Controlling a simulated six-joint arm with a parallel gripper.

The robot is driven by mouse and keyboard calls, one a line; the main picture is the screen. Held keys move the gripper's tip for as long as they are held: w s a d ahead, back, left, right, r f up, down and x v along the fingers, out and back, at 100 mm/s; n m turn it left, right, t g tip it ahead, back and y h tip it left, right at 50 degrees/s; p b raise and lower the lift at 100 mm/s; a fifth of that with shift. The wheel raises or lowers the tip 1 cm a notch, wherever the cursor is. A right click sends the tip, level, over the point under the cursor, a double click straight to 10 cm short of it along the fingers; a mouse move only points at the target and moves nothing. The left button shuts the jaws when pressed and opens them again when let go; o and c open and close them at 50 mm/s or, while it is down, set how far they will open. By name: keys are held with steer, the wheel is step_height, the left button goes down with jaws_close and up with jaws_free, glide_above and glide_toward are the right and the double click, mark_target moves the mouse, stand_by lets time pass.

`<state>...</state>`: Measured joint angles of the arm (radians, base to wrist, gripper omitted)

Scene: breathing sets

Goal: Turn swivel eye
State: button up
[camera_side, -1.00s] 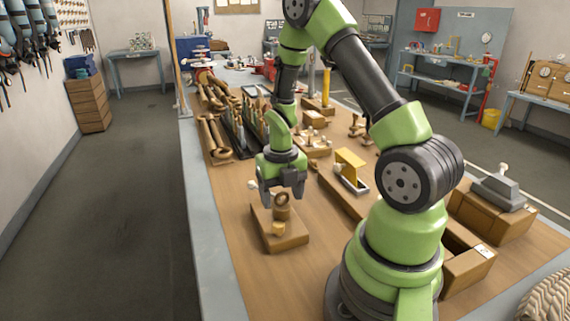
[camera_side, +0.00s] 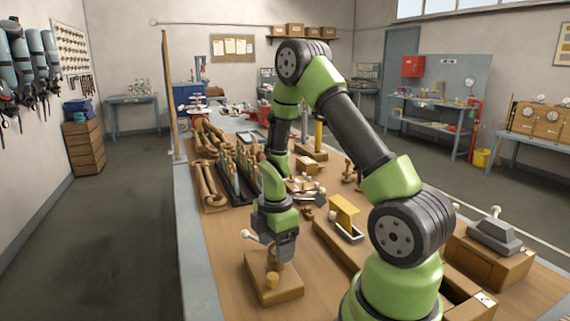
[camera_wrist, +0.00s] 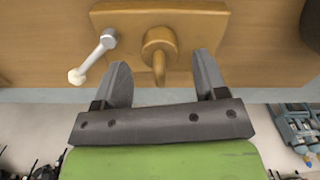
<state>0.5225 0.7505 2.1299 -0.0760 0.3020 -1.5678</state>
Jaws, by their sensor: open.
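The swivel eye (camera_wrist: 158,42) is brass, with a round base and an eye standing out from it, on a wooden block (camera_wrist: 200,20). In the side view the block (camera_side: 288,291) lies on the bench, and my gripper mostly hides the eye. My gripper (camera_wrist: 162,60) is open, with one finger on each side of the eye and gaps visible on both sides. In the side view my gripper (camera_side: 282,261) points down close above the block.
A grey lever with a white ball end (camera_wrist: 95,55) lies left of the eye, close to my left finger. A yellow bracket (camera_side: 345,211) stands to the right. Wooden racks and tools (camera_side: 210,185) fill the bench behind. Bare bench lies left of the block.

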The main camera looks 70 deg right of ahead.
steer(key=m, duration=0.5)
steer(key=shift+m, duration=0.4)
steer(key=m, duration=0.8)
steer(key=shift+m, duration=0.3)
steer(key=m, duration=0.8)
steer(key=shift+m, duration=0.3)
steer(key=m, duration=0.8)
steer(key=shift+m, duration=0.3)
steer(key=m, duration=0.5)
steer(key=shift+m, duration=0.7)
step_height(320, 180, up, 10)
steer(key=shift+w+f, duration=0.1)
steer(key=s+a+r+n+t+y, duration=0.1)
steer(key=s+a+r+n+t, duration=0.2)
steer(key=a+r+n, duration=0.4)
steer(key=s+a+r+n+t+y, duration=0.1)
steer(key=s+a+r+n+t, duration=0.3)
steer(key=a+n, duration=0.5)
step_height(320, 180, up, 4)
steer(key=s+n, duration=0.2)
steer(key=n, duration=0.4)
steer(key=shift+f+n, duration=0.25)
steer(key=shift+n, duration=0.15)
